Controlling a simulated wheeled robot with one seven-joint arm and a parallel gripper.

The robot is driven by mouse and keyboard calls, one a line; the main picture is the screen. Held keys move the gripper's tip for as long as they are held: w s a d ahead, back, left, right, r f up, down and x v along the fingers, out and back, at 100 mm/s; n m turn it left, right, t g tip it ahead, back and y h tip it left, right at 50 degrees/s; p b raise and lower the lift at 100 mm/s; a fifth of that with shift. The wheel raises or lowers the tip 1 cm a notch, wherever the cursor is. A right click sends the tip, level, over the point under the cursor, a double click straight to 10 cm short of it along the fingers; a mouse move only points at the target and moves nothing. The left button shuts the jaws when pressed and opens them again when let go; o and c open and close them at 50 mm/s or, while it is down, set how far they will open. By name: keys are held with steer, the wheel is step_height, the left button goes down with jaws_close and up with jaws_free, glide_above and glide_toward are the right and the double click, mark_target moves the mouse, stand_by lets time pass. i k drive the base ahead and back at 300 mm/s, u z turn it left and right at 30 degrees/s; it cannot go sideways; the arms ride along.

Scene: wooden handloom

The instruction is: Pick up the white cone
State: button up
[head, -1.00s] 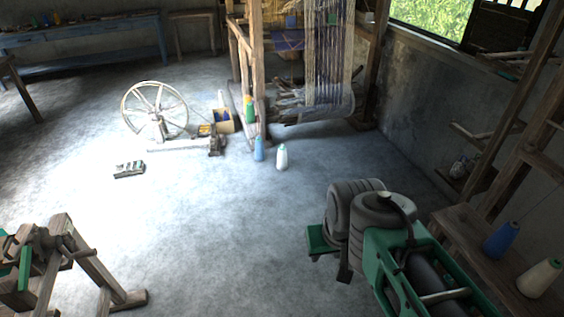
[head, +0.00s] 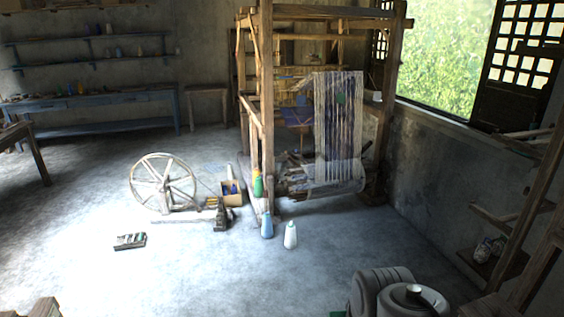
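A white cone (head: 290,236) with a small bluish-green top stands upright on the concrete floor in front of the loom, near the middle of the head view. A blue cone (head: 267,226) stands just to its left, by the loom's front post. My arm shows only in part at the bottom right, well short of the white cone. My gripper's fingers are outside the picture.
The wooden loom (head: 266,110) with hanging threads rises behind the cones. A spinning wheel (head: 164,184), a box (head: 232,192) and a small dark bundle (head: 130,241) are to the left. The floor in front of the cones is clear.

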mark_target(290, 238)
steer(key=z, duration=0.3)
steer(key=i, duration=2.4)
steer(key=u, duration=0.8)
steer(key=i, duration=2.05)
steer(key=u, duration=0.95)
